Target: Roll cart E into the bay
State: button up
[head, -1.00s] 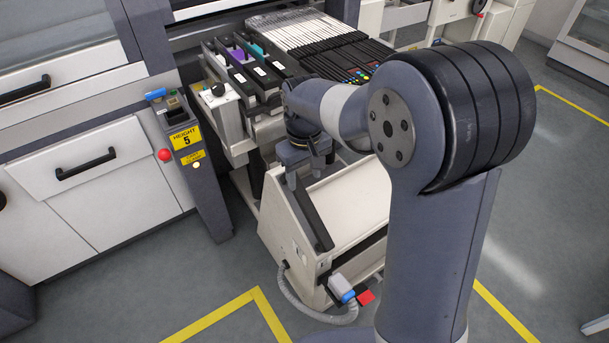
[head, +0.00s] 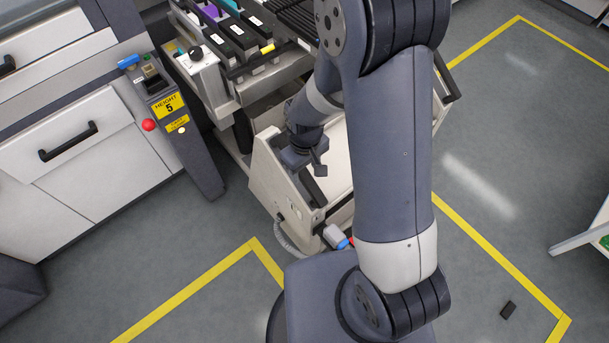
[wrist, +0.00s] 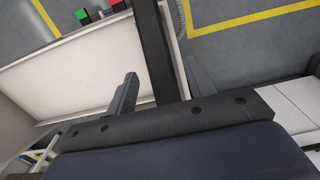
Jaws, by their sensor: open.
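A pale cart (head: 268,185) stands at the machine, partly behind my arm; I cannot read a letter on it. A black handle bar (head: 312,190) runs along its sloping top edge. My gripper (head: 309,164) is open at this bar. In the wrist view the bar (wrist: 152,40) passes between the two fingers of my gripper (wrist: 160,88), with a gap on the side of the left finger. The cart's white panel (wrist: 75,65) lies beside the bar. Contact with the bar is unclear.
A post with a yellow "HEIGHT 5" label (head: 167,105) stands left of the cart. Several feeders (head: 232,38) sit above it. Yellow floor lines (head: 205,285) run in front. Floor at right is mostly clear.

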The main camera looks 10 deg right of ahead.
aim_at(305, 174)
jog(key=shift+f, duration=2.55)
jog(key=shift+c, duration=0.4)
grip_shut()
